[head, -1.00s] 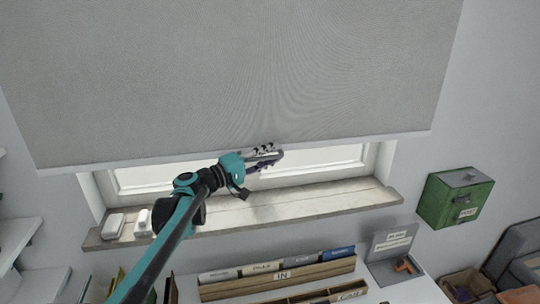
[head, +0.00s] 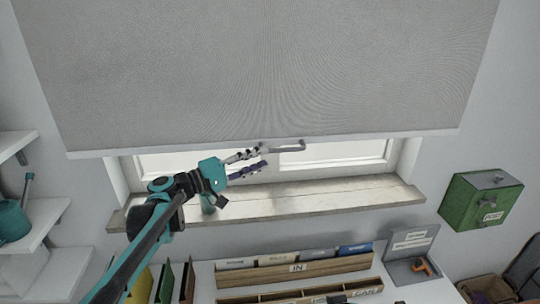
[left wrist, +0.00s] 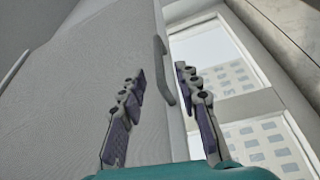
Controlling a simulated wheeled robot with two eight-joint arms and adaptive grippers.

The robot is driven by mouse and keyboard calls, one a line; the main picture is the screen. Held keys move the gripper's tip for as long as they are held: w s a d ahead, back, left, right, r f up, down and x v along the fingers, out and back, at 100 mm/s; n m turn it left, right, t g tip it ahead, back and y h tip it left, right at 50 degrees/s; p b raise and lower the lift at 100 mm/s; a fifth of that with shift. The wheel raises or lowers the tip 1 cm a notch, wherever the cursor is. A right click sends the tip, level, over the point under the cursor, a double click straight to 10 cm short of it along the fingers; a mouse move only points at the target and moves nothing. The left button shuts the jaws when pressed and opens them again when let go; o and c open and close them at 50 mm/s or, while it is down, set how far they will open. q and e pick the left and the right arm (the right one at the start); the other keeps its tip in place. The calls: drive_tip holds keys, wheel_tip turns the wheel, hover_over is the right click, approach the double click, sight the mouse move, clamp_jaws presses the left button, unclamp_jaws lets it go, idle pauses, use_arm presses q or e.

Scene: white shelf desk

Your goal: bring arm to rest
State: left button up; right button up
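My left arm reaches up from the lower left in the head view. Its left gripper (head: 266,159) is open and empty in front of the window, just below the bottom edge of a grey roller blind (head: 260,70). In the left wrist view the two fingers of the gripper (left wrist: 158,85) stand apart with nothing between them. A grey handle (head: 290,147) at the blind's lower edge is close to the fingertips; it also shows beyond them in the left wrist view (left wrist: 164,68). My right gripper is not in view.
The window sill (head: 300,201) runs below the gripper. A desk with a wooden file rack (head: 296,270) stands underneath. A green box (head: 480,200) hangs on the wall at right. White shelves with a teal watering can (head: 12,219) are at left.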

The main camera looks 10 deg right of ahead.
use_arm(q)
drive_tip(key=shift+s+a, duration=0.1)
drive_tip(key=shift+a, duration=0.1)
drive_tip(key=s+a+f+y+b, duration=0.4)
drive_tip(key=s+f, duration=0.3)
drive_tip(key=f, duration=0.3)
drive_tip(key=s+a+f+m+y+b, duration=0.1)
drive_tip(key=s+a+f+y+b, duration=0.3)
drive_tip(key=s+f, duration=0.4)
drive_tip(key=s+a+f+y+b, duration=0.4)
drive_tip(key=s+f, duration=0.3)
drive_tip(key=f, duration=0.4)
drive_tip(key=s+a+f+m+y+b, duration=0.1)
drive_tip(key=s+a+f+y, duration=0.4)
drive_tip(key=s+a+f, duration=0.2)
drive_tip(key=a+f, duration=0.2)
drive_tip(key=a, duration=0.2)
drive_tip(key=shift+f+b, duration=0.35)
drive_tip(key=shift+f, duration=0.05)
